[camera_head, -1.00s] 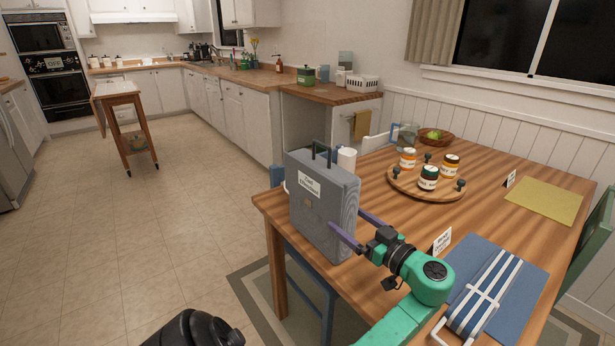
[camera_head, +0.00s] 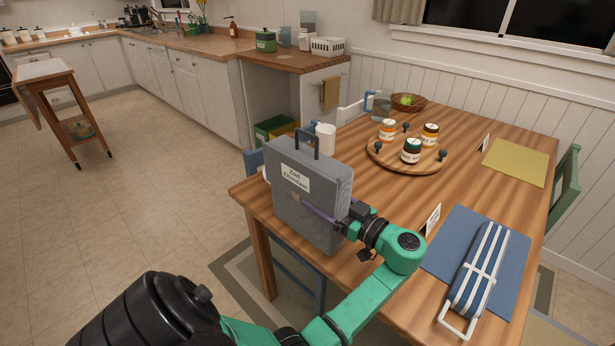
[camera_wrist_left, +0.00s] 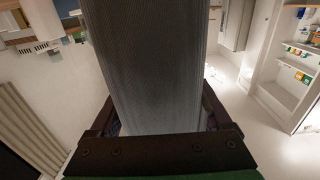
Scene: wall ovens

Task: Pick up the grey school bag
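The grey school bag (camera_head: 318,190) stands upright near the left edge of the wooden table in the head view. It has a dark top handle (camera_head: 303,142) and a white name label (camera_head: 292,177). My left gripper (camera_head: 330,216) is at the bag's right side, one purple finger lying along its broad front face. The other finger is hidden behind the bag there. In the left wrist view the bag (camera_wrist_left: 150,65) fills the space between the two fingers. Whether both fingers press on it cannot be told. My right gripper is not in view.
The table (camera_head: 385,205) holds a round wooden tray (camera_head: 385,160) with several jars, a white cup (camera_head: 325,138) close behind the bag, and a blue mat (camera_head: 443,248) bearing a striped blue case (camera_head: 480,268). Open floor (camera_head: 130,215) lies left of the table.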

